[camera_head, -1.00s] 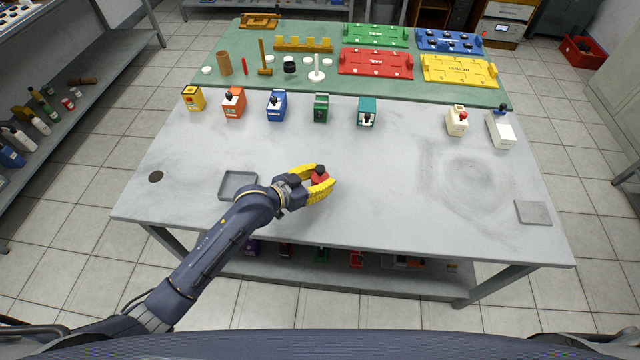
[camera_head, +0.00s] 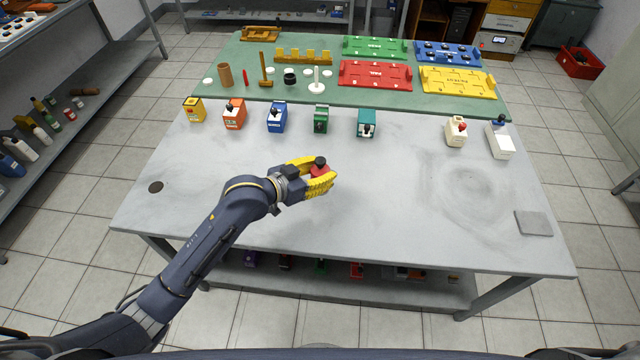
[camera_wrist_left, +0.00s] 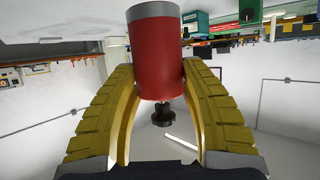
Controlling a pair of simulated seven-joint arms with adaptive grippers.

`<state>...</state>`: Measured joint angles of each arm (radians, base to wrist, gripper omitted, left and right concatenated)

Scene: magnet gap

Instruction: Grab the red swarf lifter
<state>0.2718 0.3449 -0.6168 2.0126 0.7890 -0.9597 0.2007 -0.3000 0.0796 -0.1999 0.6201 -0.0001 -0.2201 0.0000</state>
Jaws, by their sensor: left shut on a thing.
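The red swarf lifter (camera_head: 319,171) is a red cylinder with a black knob, held over the bare front-middle part of the grey table. My left gripper (camera_head: 324,176) is shut on it, one yellow finger on each side. In the left wrist view the lifter's red body (camera_wrist_left: 157,55) sits between the two curved yellow fingers, with a grey band at one end and the black knob at the other. The fingers hide part of it in the head view. My right gripper is not in view.
Colored blocks, such as the blue one (camera_head: 277,117) and the teal one (camera_head: 366,123), stand in a row behind. Cream (camera_head: 456,131) and white (camera_head: 500,139) ones stand at right. A grey square plate (camera_head: 533,223) lies at front right. The table's middle right is clear.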

